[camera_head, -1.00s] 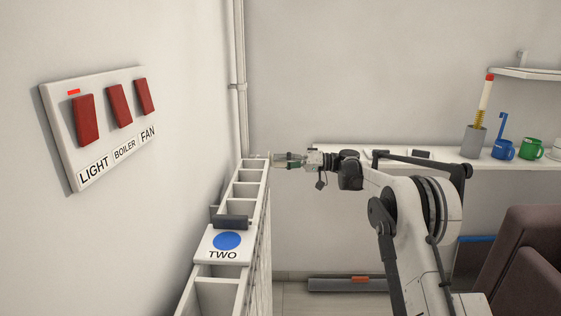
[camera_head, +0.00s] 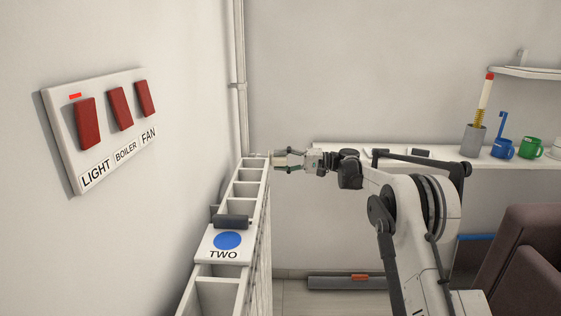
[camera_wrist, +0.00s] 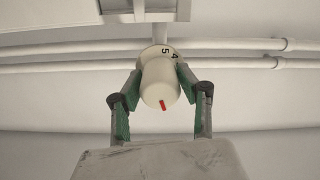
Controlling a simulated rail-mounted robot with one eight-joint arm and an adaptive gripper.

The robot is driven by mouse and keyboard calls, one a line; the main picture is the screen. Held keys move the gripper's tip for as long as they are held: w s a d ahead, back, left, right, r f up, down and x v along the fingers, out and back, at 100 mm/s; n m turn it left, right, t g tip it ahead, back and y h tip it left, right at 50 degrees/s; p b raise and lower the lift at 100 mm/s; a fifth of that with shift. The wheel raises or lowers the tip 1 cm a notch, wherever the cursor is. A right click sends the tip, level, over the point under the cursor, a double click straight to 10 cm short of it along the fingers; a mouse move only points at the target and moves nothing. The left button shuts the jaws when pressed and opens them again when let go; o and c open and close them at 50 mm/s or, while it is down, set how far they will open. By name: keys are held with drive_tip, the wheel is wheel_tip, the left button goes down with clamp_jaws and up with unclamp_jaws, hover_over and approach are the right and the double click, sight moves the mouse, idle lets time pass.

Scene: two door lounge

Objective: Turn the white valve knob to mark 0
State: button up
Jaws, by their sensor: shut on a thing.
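The white valve knob (camera_wrist: 160,82) shows in the wrist view at the upper middle, with a red pointer line on its front face. Behind it is a pale collar with the marks 5 and 4 (camera_wrist: 169,53) in view; the mark 0 is not visible. My gripper (camera_wrist: 157,84) is shut on the knob, one green-padded finger on each side. In the head view my gripper (camera_head: 282,160) is at the far end of the white rack, and the knob is too small to make out clearly there.
Two white pipes (camera_wrist: 80,56) run along the wall by the knob. The white compartmented rack (camera_head: 250,189) stands along the left wall, with a panel marked TWO. A switch panel (camera_head: 60,130) is on that wall. A shelf (camera_head: 400,158) with cups lies right.

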idle(0.3)
drive_tip(key=o, duration=1.1)
drive_tip(key=shift+o, duration=0.2)
drive_tip(key=shift+d, duration=0.1)
drive_tip(key=d, duration=1.2)
drive_tip(key=shift+w, duration=0.2)
